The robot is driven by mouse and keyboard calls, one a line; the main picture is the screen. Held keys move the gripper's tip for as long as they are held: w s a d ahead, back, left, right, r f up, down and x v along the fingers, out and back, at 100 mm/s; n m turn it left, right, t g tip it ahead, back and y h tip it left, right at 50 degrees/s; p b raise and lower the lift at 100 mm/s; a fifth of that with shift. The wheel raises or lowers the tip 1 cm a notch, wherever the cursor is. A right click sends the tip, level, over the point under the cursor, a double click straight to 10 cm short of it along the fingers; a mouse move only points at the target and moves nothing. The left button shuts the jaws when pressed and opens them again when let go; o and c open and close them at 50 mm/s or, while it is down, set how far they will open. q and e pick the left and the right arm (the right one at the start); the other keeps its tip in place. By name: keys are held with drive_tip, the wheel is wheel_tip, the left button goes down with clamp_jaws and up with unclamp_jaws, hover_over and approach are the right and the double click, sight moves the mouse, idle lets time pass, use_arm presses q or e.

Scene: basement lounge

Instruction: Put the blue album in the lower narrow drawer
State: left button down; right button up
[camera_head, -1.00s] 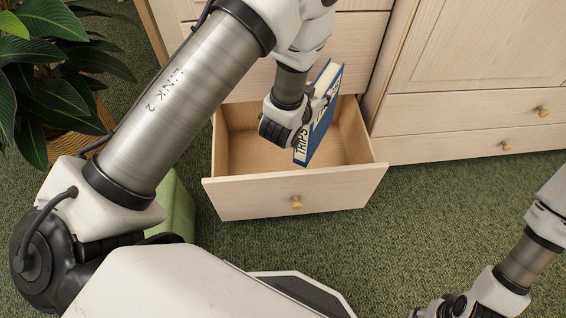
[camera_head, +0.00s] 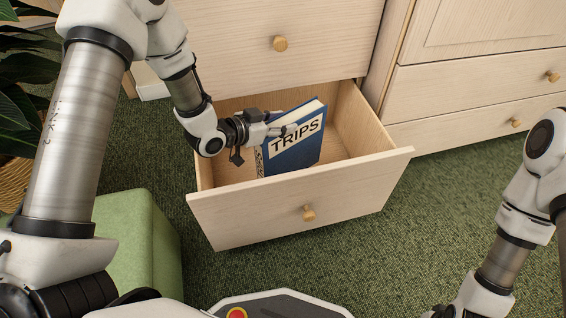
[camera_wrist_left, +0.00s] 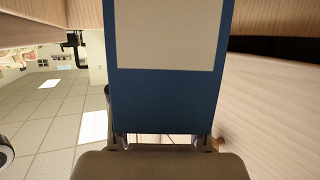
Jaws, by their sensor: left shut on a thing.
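The blue album (camera_head: 297,150), with a pale label reading TRIPS, stands upright inside the open lower drawer (camera_head: 300,207). My left gripper (camera_head: 282,130) is shut on the album's left edge and reaches in over the drawer's left side. In the left wrist view the album (camera_wrist_left: 165,95) fills the middle, right in front of the gripper (camera_wrist_left: 160,140). The album's bottom is hidden behind the drawer front, so I cannot tell if it touches the drawer floor. My right arm shows at the lower right, its fingers cut off by the frame edge.
A closed drawer (camera_head: 270,50) sits just above the open one. A wider cabinet (camera_head: 470,95) with closed drawers stands at the right. A green stool (camera_head: 130,235) stands at the left front, near a potted plant (camera_head: 15,110). Green carpet is free at the right.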

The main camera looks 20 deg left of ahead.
sight(290, 148)
use_arm(q)
wheel_tip(290, 148, down, 8)
drive_tip(key=b, duration=0.4)
drive_tip(key=shift+f, duration=0.15)
drive_tip(key=c, duration=0.6)
unclamp_jaws()
drive_tip(key=shift+o, duration=0.2)
